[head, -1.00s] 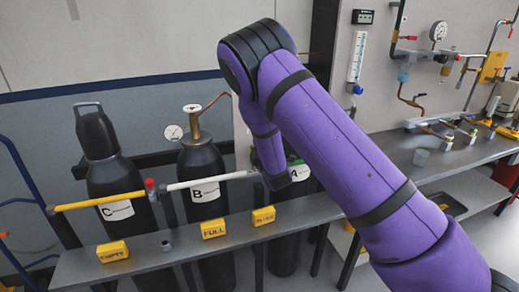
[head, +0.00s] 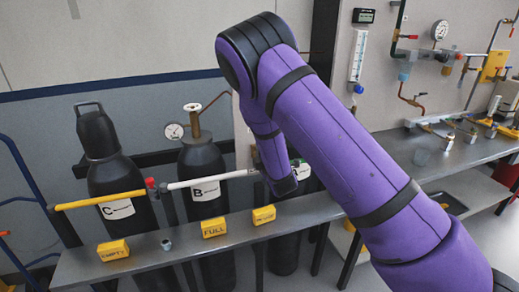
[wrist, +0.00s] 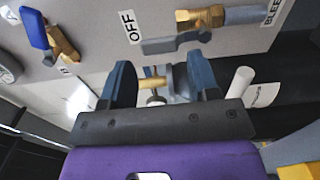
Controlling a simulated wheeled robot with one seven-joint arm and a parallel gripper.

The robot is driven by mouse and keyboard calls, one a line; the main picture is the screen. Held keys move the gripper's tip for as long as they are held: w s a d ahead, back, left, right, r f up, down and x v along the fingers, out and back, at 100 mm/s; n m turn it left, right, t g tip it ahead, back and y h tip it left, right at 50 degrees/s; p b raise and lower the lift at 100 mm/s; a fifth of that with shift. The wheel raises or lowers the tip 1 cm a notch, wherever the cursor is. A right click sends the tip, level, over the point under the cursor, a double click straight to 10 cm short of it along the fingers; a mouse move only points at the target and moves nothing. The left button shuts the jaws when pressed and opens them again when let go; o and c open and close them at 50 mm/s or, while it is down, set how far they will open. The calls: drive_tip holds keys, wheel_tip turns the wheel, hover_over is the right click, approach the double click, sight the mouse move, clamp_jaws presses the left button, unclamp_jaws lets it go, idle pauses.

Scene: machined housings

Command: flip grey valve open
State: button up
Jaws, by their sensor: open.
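A grey lever (wrist: 178,42) shows in the wrist view, beside a brass valve body (wrist: 200,17) on a light panel. Its handle lies roughly along the pipe, with an OFF label (wrist: 131,27) to its left and a BLEED label (wrist: 272,12) to its right. My gripper (wrist: 160,68) is open, with its blue fingers pointing at the panel just below the lever in the picture. The fingers appear apart from the lever. A brass stem and a grey part show between the fingers; I cannot tell what they belong to. In the head view my arm hides the panel and gripper.
A blue-handled valve (wrist: 34,28) sits on the panel at upper left in the wrist view. In the head view, gas cylinders (head: 119,165) stand behind a narrow shelf with yellow blocks (head: 214,228). A workbench (head: 400,165) with fittings is at right.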

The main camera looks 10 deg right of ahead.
drive_tip(key=s, duration=0.7)
drive_tip(key=shift+s+d, duration=0.35)
drive_tip(key=shift+d, duration=0.05)
drive_tip(key=s+d+r+m+g, duration=0.2)
drive_tip(key=s+r+m, duration=0.15)
drive_tip(key=r, duration=0.25)
drive_tip(key=s+d+r+m+g+h, duration=0.1)
drive_tip(key=s+d+r+m+g, duration=0.2)
drive_tip(key=r+m, duration=0.3)
drive_tip(key=s+d+r+m+g, duration=0.2)
drive_tip(key=s+r+m, duration=0.1)
drive_tip(key=r, duration=0.4)
drive_tip(key=s+d+r+m+g, duration=0.1)
drive_tip(key=s+r+m+g, duration=0.2)
drive_tip(key=s, duration=1.1)
drive_tip(key=s+d+r+m+g, duration=0.2)
drive_tip(key=s+r, duration=0.4)
drive_tip(key=s, duration=0.8)
drive_tip(key=shift+m+g+h, duration=0.3)
drive_tip(key=shift+m+g, duration=0.1)
drive_tip(key=shift+m, duration=0.45)
